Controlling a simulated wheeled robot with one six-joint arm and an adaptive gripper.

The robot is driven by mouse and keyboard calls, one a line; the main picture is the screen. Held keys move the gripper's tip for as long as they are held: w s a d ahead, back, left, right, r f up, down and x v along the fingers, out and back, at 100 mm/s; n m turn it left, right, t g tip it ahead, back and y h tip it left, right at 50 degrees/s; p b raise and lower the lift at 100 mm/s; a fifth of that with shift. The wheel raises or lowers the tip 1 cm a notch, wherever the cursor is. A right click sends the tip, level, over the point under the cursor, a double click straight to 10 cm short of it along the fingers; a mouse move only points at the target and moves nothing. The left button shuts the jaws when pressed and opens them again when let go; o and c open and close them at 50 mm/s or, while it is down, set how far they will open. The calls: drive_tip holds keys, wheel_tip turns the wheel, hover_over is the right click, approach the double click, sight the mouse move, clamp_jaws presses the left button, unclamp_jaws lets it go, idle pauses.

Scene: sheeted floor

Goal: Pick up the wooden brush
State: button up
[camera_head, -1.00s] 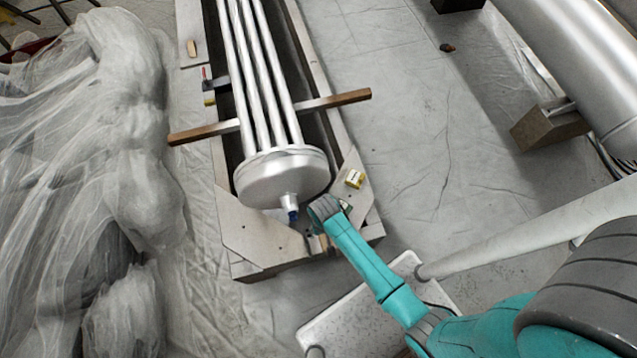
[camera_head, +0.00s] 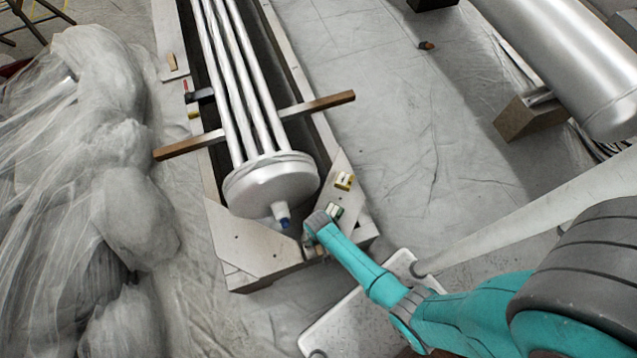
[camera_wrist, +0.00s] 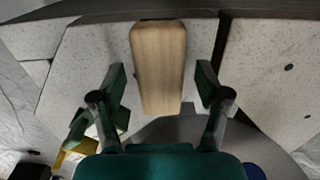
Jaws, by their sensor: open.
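The wooden brush (camera_wrist: 158,65) shows as a pale wooden block in the wrist view, at the upper middle, lying on the speckled plate at the crate's near end. Its lower end reaches between the fingers of my gripper (camera_wrist: 160,95). The gripper is open, with one finger on each side of the brush and a visible gap on both sides. In the head view my gripper (camera_head: 314,247) is at the crate's near corner, and the arm largely hides the brush there.
A long crate (camera_head: 240,245) holds a bundle of metal tubes with a round end cap (camera_head: 270,185). A small yellow item (camera_head: 344,181) lies on its corner plate. Clear plastic sheeting (camera_head: 110,230) is piled left. A large metal cylinder (camera_head: 560,60) lies right.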

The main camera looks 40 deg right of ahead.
drive_tip(key=shift+f, duration=0.1)
drive_tip(key=c, duration=1.4)
wheel_tip(320, 180, up, 10)
drive_tip(key=shift+r, duration=0.1)
drive_tip(key=o, duration=0.6)
drive_tip(key=c, duration=0.3)
drive_tip(key=shift+w, duration=0.1)
